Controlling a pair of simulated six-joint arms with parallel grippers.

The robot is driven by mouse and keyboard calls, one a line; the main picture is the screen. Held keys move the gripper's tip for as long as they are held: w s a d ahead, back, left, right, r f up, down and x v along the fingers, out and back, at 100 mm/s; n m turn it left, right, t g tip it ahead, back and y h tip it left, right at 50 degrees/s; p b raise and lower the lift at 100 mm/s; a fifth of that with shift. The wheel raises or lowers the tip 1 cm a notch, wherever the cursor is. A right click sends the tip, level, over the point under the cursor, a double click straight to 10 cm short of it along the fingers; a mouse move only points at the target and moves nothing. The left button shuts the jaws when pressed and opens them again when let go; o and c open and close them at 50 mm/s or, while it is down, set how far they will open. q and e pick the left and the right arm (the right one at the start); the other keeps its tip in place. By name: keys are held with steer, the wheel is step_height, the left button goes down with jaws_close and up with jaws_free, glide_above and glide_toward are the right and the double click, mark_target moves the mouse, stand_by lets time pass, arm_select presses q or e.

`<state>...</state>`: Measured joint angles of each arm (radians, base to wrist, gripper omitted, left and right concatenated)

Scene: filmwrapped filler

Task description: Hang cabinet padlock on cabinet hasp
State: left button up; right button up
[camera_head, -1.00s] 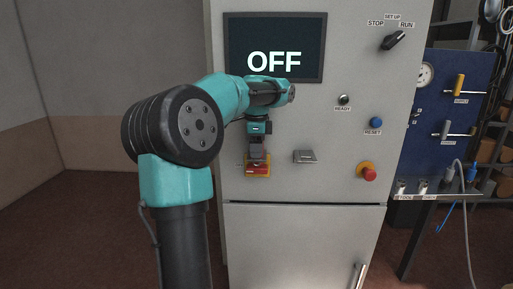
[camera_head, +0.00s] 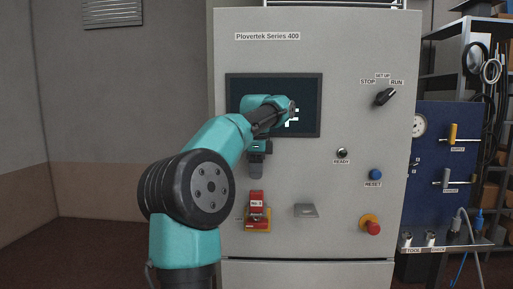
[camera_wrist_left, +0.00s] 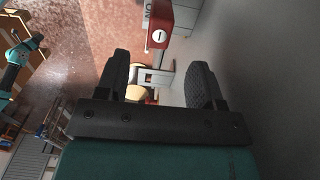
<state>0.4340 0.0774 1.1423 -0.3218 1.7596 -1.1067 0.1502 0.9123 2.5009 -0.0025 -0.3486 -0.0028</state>
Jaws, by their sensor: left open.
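A red block with a white label (camera_head: 257,199) sits at a yellow-orange base (camera_head: 266,225) on the cabinet front; I cannot tell whether it is the padlock. A small grey metal bracket (camera_head: 305,210), perhaps the hasp, juts out to its right and looks empty. My left gripper (camera_head: 257,170) points down, open, above the red block and apart from it. In the left wrist view, a red part with a white disc (camera_wrist_left: 160,37) lies beyond the open fingers (camera_wrist_left: 160,72); a grey metal part shows between them. My right gripper is not in view.
The cabinet has a screen (camera_head: 240,91) partly hidden by my arm, a selector knob (camera_head: 385,97), a blue reset button (camera_head: 375,174) and a red stop button (camera_head: 373,227). A blue tool panel (camera_head: 440,150) stands to the right. Floor at left is clear.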

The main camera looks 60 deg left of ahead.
arm_select(q)
step_height(320, 180, up, 7)
stand_by(0.5)
stand_by(0.4)
